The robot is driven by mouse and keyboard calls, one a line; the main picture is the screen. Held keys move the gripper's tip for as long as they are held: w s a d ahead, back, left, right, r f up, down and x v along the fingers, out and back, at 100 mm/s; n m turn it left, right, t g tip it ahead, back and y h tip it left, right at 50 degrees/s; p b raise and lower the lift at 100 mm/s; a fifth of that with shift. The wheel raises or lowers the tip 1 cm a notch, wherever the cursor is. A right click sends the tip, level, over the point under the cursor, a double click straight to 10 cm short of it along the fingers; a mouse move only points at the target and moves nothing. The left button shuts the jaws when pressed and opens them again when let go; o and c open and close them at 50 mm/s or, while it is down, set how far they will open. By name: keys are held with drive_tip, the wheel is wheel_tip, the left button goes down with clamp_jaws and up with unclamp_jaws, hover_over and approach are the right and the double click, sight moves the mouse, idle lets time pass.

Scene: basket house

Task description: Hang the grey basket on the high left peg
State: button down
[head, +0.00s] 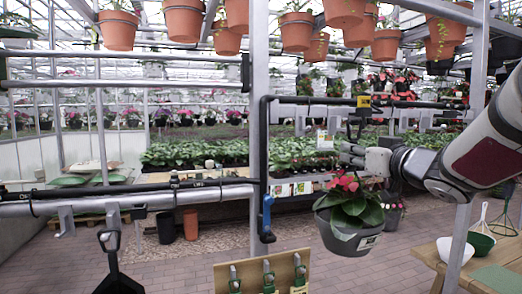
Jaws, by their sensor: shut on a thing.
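The grey basket (345,238) is right of centre in the head view and holds a plant with green leaves and red flowers. It hangs roughly upright in the air, slightly tilted, with a small white label on its side. My gripper (352,155) is above it, reaching in from the right, and is shut on the basket's hanger, which is too thin to make out clearly. The high left peg cannot be told for certain among the bars and rails at the left.
A grey upright post (259,120) stands left of the basket. A dark rail (150,195) runs left from it, and a blue-handled tool (267,215) hangs there. A wooden tool board (222,275) is below. A wooden table (428,252) with a green bowl (481,243) is at right. Terracotta pots (184,20) hang overhead.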

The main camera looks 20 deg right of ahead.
drive_tip(key=shift+w+r, duration=0.1)
drive_tip(key=shift+r, duration=0.05)
drive_tip(key=shift+w+a, duration=0.1)
drive_tip(key=shift+w, duration=1.4)
drive_tip(key=shift+w, duration=0.15)
drive_tip(key=shift+w+p, duration=0.3)
drive_tip(key=shift+w, duration=0.3)
drive_tip(key=shift+w+f, duration=0.1)
drive_tip(key=shift+f, duration=0.15)
idle(0.5)
drive_tip(key=shift+f, duration=0.45)
drive_tip(key=shift+f, duration=0.1)
idle(0.3)
